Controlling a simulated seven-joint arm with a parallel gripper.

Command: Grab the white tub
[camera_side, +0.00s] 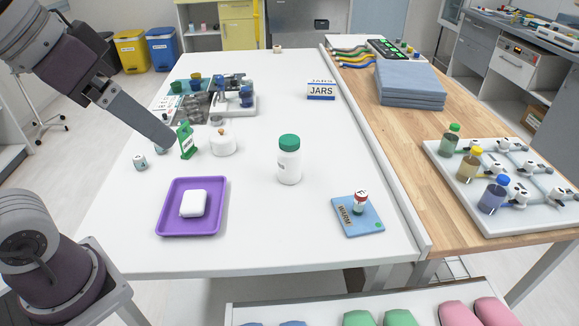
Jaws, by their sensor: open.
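A white tub with a green lid (289,165) stands upright near the middle of the white table. A low, round white container (223,146) with a small brownish knob on top stands to its left, farther back. My gripper (172,143) reaches in from the upper left, its tip beside a green stand with a white label (186,141). It is open, clear of the green-lidded tub and well to its left. The narrow side view hides the gap between its fingers.
A purple tray (164,222) holding a white block (194,204) lies at the front left. A blue pad (368,222) with a small red-capped vial (360,201) lies front right. A JARS sign (321,91) stands behind. The table around the green-lidded tub is clear.

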